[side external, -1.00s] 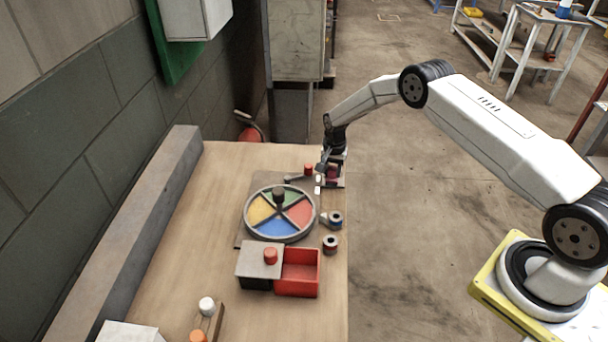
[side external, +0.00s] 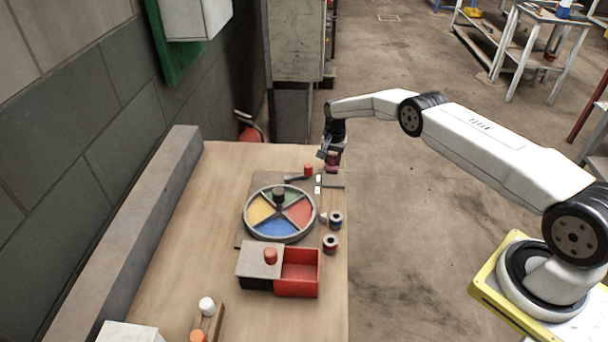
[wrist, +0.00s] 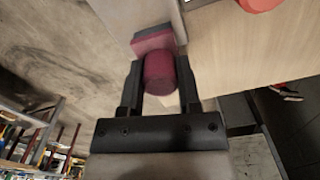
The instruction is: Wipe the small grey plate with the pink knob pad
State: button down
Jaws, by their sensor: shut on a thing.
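My gripper (side external: 331,157) is above the far right corner of the wooden table. It is shut on the knob of the pink knob pad (side external: 332,168). In the wrist view the dark pink round knob (wrist: 159,75) sits between the two black fingers, and the pad's flat block (wrist: 153,40) shows beyond it. The small grey plate (side external: 334,183) lies at the table's right edge, just below the pad in the side view. The pad looks raised clear of the plate. A grey surface (wrist: 135,14), likely the plate, shows beyond the pad in the wrist view.
A round tray (side external: 249,228) with coloured sectors stands nearby. A lever with a red knob (side external: 308,170) is left of the plate. Two small spools (side external: 336,220) and a red box (side external: 301,285) with a grey lid are nearer. A long grey beam (side external: 120,240) borders the table's left.

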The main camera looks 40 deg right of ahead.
jog(key=shift+d, duration=0.15)
jog(key=shift+s+d, duration=0.25)
jog(key=shift+s, duration=0.05)
jog(key=shift+s+a, duration=2.7)
jog(key=shift+a, duration=0.05)
jog(key=shift+w+d, duration=2.75)
jog(key=shift+w, duration=0.05)
jog(key=shift+r, duration=4.1)
